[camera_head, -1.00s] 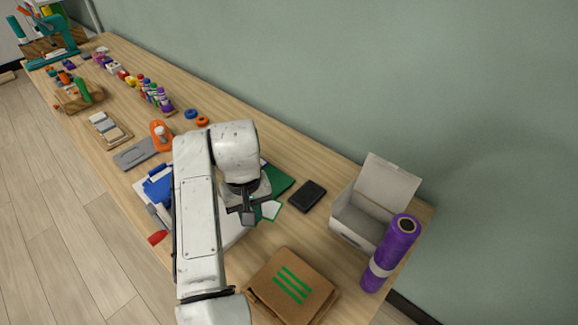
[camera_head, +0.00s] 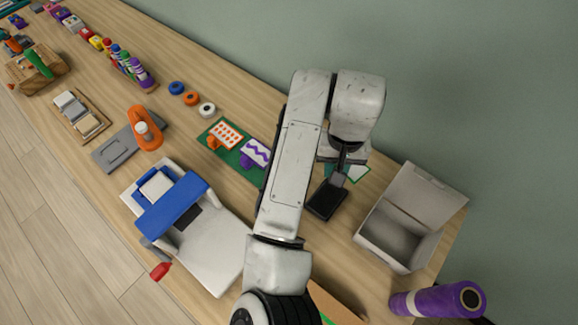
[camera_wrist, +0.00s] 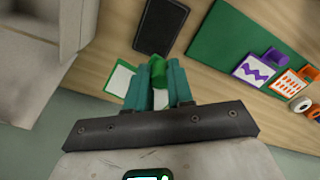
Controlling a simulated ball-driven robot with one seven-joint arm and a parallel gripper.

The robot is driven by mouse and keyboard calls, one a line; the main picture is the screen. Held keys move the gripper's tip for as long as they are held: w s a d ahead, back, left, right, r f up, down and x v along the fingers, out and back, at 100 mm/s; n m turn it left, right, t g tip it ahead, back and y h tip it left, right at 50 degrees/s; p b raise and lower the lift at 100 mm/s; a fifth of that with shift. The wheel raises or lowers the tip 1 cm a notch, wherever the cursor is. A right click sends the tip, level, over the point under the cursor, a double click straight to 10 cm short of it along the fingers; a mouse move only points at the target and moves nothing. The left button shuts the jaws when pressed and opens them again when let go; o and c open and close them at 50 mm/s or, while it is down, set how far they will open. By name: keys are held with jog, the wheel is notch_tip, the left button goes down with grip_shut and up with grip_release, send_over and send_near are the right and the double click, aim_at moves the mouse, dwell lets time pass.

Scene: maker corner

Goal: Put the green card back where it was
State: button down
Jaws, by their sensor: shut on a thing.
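The green card (camera_wrist: 122,78) is white with a green border and has a green clip-like block (camera_wrist: 153,68). My gripper (camera_wrist: 158,80) is shut on it, its teal fingers either side of the green block. In the head view my gripper (camera_head: 340,170) hangs with the card (camera_head: 357,172) near the wall side of the table, beside a black flat device (camera_head: 326,200). A green mat (camera_wrist: 222,38) carries a purple wavy card (camera_wrist: 254,69) and an orange dotted card (camera_wrist: 291,83). Part of the mat is bare. In the head view my arm hides part of the mat (camera_head: 228,153).
An open grey box (camera_head: 398,232) and a purple roll (camera_head: 437,300) are at the right. A white and blue machine (camera_head: 205,250) stands at the front. Tape rolls (camera_head: 191,98) lie behind the mat. The wall closes off the back.

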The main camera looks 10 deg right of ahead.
jog(key=s+a+r+n+p, duration=0.2)
jog(key=s+a+r+p, duration=0.2)
jog(key=s+a, duration=0.3)
jog(key=w+a+f+b, duration=0.1)
jog(key=w+f, duration=0.2)
jog(key=w+a+f+b, duration=0.2)
jog(key=w, duration=0.1)
jog(key=w+a+f+b, duration=0.2)
jog(key=w+f, duration=0.1)
jog(key=shift+w+a+f, duration=0.1)
jog(key=shift+w+f, duration=0.15)
jog(key=shift+f, duration=0.05)
jog(key=shift+w+a+f, duration=0.3)
jog(key=shift+w+f, duration=0.2)
jog(key=shift+f, duration=1.8)
jog(key=shift+f, duration=0.15)
jog(key=c, duration=1)
grip_release()
